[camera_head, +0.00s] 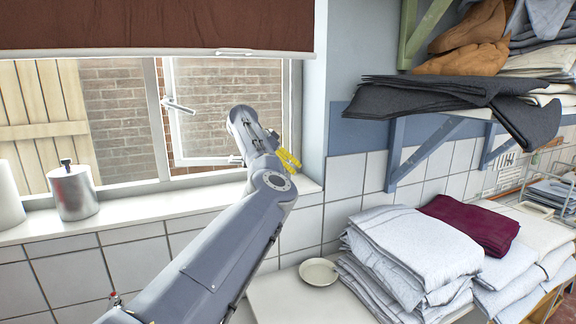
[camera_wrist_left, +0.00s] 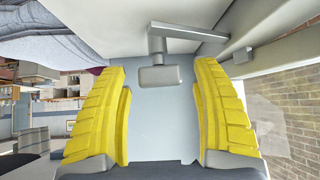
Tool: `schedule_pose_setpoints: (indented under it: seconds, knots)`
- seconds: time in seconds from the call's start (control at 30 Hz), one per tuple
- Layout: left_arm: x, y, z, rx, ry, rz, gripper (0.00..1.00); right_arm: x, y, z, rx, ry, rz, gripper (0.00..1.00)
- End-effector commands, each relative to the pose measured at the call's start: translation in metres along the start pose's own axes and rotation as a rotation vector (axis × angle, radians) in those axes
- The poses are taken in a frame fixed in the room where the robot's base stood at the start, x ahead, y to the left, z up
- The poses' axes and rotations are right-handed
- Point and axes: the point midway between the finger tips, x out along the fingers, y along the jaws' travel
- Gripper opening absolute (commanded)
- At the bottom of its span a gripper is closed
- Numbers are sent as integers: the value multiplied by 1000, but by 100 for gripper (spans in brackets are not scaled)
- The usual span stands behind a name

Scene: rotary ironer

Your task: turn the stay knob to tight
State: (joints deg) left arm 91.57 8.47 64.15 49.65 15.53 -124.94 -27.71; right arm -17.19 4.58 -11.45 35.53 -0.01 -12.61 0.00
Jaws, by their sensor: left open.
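The stay knob (camera_wrist_left: 158,77) is a small grey block below a grey bent stay arm (camera_wrist_left: 185,32) in the left wrist view. My left gripper (camera_wrist_left: 161,65) has two ribbed yellow fingers, open, one on each side of the knob. Gaps show between the knob and both fingers, so nothing is gripped. In the head view my left gripper (camera_head: 288,158) is at the right end of the window opening, just above the sill; my own arm covers part of the window there. I cannot make out the knob in the head view. My right gripper is not in view.
A window handle (camera_head: 178,105) sits on the casement frame. A metal canister (camera_head: 74,192) stands on the white sill (camera_head: 135,210) at left, and a brown blind (camera_head: 150,25) hangs above. Folded linen (camera_head: 415,255) and a small dish (camera_head: 318,272) lie below right; a loaded shelf juts out above.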

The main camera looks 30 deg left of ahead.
Motion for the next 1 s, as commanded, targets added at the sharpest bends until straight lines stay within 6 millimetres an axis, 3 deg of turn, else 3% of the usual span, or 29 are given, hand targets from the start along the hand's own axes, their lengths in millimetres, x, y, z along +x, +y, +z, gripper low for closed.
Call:
schedule_pose_setpoints:
  seconds: [0.27, 0.7, 1.0]
  knots:
    - [-13, 0, -1, 0, 2, -2, 65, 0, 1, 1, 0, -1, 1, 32]
    - [-86, 0, -1, 0, 3, -1, 65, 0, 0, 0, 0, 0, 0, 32]
    - [-115, 0, 0, -1, 1, -1, 65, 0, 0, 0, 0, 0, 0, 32]
